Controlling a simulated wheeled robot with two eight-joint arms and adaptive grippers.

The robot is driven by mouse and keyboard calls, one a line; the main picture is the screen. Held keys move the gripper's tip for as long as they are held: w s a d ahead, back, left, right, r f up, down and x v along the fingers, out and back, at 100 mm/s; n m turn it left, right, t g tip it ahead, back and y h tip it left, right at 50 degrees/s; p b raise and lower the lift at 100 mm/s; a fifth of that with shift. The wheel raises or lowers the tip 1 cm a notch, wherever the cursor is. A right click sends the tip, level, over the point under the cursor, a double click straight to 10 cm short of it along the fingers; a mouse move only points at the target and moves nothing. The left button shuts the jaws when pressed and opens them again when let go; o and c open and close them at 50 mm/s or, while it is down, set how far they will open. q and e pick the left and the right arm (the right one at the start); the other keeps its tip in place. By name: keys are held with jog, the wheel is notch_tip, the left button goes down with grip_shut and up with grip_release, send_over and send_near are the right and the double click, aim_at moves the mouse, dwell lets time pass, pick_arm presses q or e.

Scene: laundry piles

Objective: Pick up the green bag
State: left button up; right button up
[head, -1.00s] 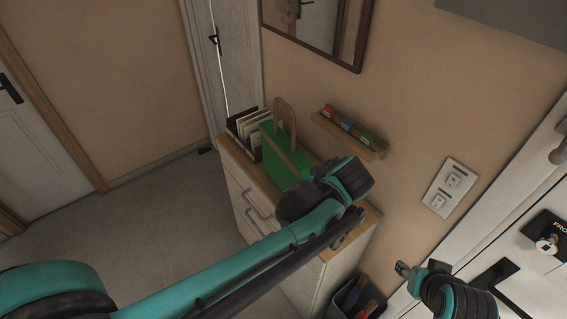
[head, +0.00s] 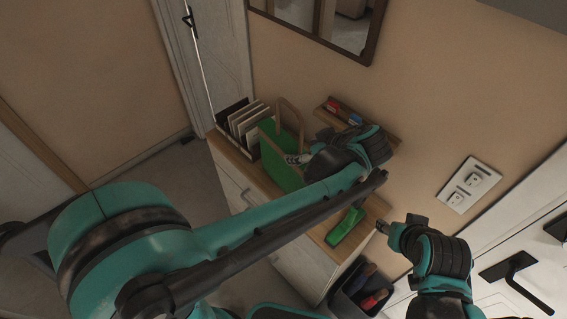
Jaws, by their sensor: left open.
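The green bag (head: 278,167) stands upright on the wooden top of the white cabinet, with its tan handle loop (head: 290,118) raised. My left arm comes in from the left and crosses in front of the cabinet. My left gripper (head: 297,159) is open at the bag's right side, with its fingertips pointing at the bag. I cannot tell whether they touch it. The wrist hides part of the bag's right side. My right gripper (head: 386,228) is at the lower right, away from the bag, and its jaws are too small to read.
A rack of upright cards (head: 241,118) stands just left of the bag. A wooden wall shelf (head: 345,122) with small coloured items hangs behind the wrist. A green object (head: 345,226) lies at the cabinet top's near end. A dark bin (head: 352,290) stands below.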

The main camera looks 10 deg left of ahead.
pick_arm(q)
jog(key=shift+w+a+f, duration=0.2)
jog(key=shift+a+f, duration=0.15)
jog(key=shift+f, duration=0.35)
jog(key=b+x, duration=0.1)
jog(key=x, duration=0.4)
jog(key=shift+s+f+b, duration=0.15)
jog(key=shift+f+b, duration=0.05)
jog(key=shift+b, duration=0.2)
jog(key=shift+s, duration=0.1)
grip_shut()
